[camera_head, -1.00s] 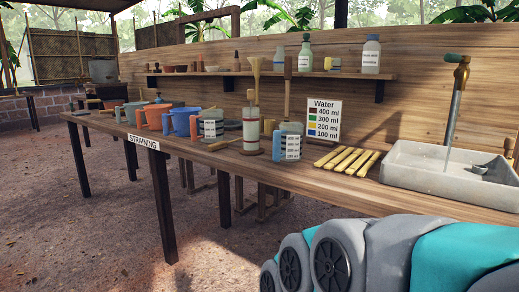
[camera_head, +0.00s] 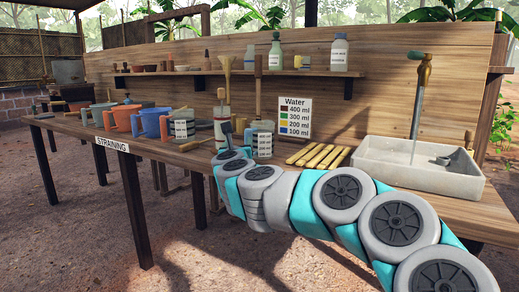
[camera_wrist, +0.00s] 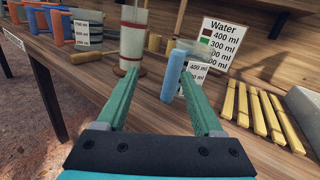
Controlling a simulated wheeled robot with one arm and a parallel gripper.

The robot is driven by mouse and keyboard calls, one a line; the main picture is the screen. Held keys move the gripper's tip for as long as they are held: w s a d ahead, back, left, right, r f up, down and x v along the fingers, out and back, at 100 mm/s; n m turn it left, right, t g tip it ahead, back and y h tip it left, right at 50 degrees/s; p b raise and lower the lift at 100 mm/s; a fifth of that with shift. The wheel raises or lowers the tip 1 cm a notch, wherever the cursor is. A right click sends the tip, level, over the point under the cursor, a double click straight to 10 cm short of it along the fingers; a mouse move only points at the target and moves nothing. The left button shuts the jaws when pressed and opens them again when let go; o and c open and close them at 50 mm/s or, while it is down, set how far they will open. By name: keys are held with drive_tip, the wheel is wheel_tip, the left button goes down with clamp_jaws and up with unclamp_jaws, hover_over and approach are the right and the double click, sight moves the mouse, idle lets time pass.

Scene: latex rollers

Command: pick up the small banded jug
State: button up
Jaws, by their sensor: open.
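The small banded jug (camera_head: 264,143) is clear with a white label of stacked ml marks and a blue upright handle. It stands on the wooden table in front of the Water sign. In the wrist view the jug (camera_wrist: 198,74) is beyond my right finger, which covers part of it. Its blue handle (camera_wrist: 174,74) shows between the fingers, nearer the right one. My gripper (camera_wrist: 160,72) is open and empty, its green fingers pointing toward the jug. In the head view my arm reaches over the table's front edge, ending just left of the jug.
A tall clear cylinder (camera_wrist: 132,42) on a round base stands close left of the jug. A larger labelled jug (camera_wrist: 88,30) and several coloured jugs are farther left. Yellow sticks (camera_head: 318,156) lie to the right, before a grey sink (camera_head: 420,170). The Water sign (camera_head: 294,118) stands behind.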

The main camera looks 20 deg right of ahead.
sight(259, 141)
drive_tip(key=shift+w+d+f+m+g+h+p, duration=0.15)
drive_tip(key=shift+w+d+f+m+p, duration=0.15)
drive_tip(key=shift+w+d, duration=0.65)
drive_tip(key=shift+w+d+f+m+g+h+p, duration=0.1)
drive_tip(key=shift+w+d+f+m+h+p, duration=0.2)
drive_tip(key=shift+w+d, duration=0.7)
drive_tip(key=shift+w+d+f+m+g+h+p, duration=0.15)
drive_tip(key=shift+w+d+m, duration=0.3)
drive_tip(key=shift+w, duration=0.95)
drive_tip(key=shift+w+d+f, duration=0.1)
drive_tip(key=shift+w+d, duration=0.05)
drive_tip(key=shift+w, duration=0.25)
clamp_jaws()
